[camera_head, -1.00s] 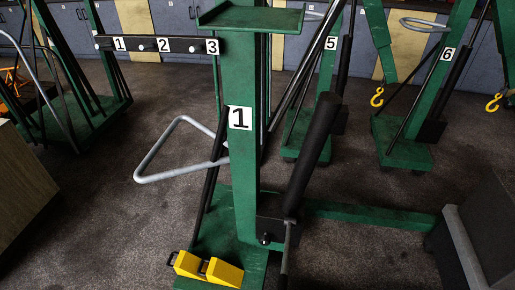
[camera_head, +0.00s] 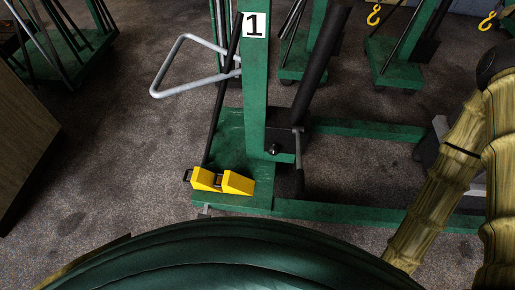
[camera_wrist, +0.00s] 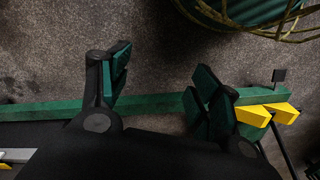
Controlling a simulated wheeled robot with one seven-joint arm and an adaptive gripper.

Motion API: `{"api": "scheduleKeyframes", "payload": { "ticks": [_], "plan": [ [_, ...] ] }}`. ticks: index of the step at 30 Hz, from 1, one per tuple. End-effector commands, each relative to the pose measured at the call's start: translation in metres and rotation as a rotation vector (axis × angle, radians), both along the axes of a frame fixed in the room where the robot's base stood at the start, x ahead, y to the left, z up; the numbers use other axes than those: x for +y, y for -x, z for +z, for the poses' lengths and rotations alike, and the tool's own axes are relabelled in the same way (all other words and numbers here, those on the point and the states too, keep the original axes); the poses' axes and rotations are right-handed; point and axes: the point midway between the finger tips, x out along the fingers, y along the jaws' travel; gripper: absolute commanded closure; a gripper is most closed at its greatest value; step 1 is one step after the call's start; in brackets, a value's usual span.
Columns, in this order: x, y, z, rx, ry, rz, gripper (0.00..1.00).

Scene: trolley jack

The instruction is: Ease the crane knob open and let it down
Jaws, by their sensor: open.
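The green crane marked 1 (camera_head: 255,80) stands upright in the middle of the head view. Its black pump cylinder (camera_head: 320,65) leans to the right of the post. A small dark knob with a light glint (camera_head: 273,150) sits low at the pump block, beside a thin grey lever (camera_head: 298,148). My gripper (camera_wrist: 160,85) is open and empty in the wrist view, with its green-padded fingers spread. A green crane leg (camera_wrist: 150,106) runs behind the fingers there. I cannot make out the knob in the wrist view. My gripper is outside the head view.
Yellow wedges (camera_head: 222,181) lie on the crane's base and also show in the wrist view (camera_wrist: 267,114). A grey triangular handle (camera_head: 185,65) sticks out left of the post. Other green cranes with yellow hooks (camera_head: 374,15) stand behind.

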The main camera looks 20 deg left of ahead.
Motion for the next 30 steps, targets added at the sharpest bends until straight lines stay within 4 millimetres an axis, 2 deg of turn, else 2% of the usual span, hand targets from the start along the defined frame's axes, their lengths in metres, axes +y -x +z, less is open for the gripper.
{"api": "scheduleKeyframes", "payload": {
  "ticks": [1,6,9,15,22,30],
  "plan": [
    [0.011,-0.006,-0.019,-0.016,-0.02,-0.024,0.34],
    [0.065,-0.037,-0.072,-0.1,-0.139,-0.182,0.34],
    [0.103,-0.058,-0.1,-0.146,-0.231,-0.298,0.34],
    [0.179,-0.102,-0.144,-0.214,-0.434,-0.542,0.34],
    [0.26,-0.153,-0.177,-0.243,-0.695,-0.837,0.34],
    [0.338,-0.214,-0.195,-0.208,-1.033,-1.193,0.34]
  ]
}}
